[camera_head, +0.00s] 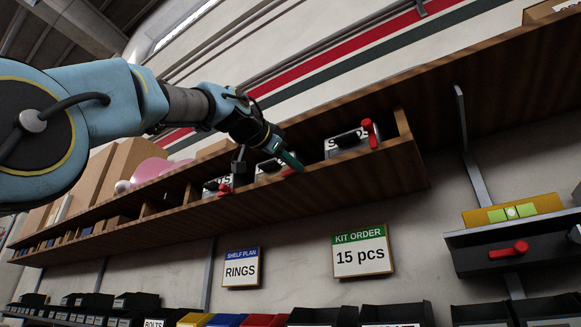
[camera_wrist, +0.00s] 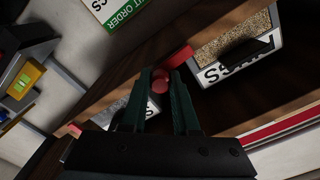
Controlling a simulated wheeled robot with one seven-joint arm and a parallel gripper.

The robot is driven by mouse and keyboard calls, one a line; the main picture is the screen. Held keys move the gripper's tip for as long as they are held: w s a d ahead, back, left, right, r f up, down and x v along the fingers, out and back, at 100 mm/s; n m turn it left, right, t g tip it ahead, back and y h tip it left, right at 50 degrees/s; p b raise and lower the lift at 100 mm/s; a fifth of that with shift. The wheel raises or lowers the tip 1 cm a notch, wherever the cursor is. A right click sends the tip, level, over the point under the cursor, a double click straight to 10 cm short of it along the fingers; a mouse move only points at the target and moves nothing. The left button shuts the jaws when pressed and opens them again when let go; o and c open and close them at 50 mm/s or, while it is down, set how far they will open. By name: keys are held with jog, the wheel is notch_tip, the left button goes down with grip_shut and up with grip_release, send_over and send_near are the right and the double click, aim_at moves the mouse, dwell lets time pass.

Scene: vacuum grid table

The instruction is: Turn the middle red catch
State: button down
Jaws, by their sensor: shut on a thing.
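My gripper (camera_head: 291,162) reaches to the front of the middle box (camera_head: 268,167) on the wooden shelf. In the wrist view my gripper (camera_wrist: 161,88) has its two dark green fingers closed on the round red end of the middle red catch (camera_wrist: 180,57). The catch's red bar extends up and right from the fingertips. The right box has a red catch (camera_head: 370,133) standing roughly upright. The left box has a red catch (camera_head: 225,188), partly hidden.
The wooden shelf (camera_head: 400,172) has a front lip and dividers beside the boxes. Signs (camera_head: 361,250) hang on the wall below. A small bracket shelf (camera_head: 515,245) with a yellow block (camera_head: 511,212) and red handle is at right. Bins line the bottom.

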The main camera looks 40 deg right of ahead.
jog(key=shift+f+m, duration=0.25)
jog(key=shift+m, duration=0.35)
jog(key=c, duration=0.7)
grip_release()
jog(key=shift+o, duration=0.2)
jog(key=shift+b, duration=0.3)
jog(key=b+v, duration=0.4)
jog(key=v, duration=0.6)
jog(key=shift+a, duration=0.35)
jog(key=shift+s, duration=0.1)
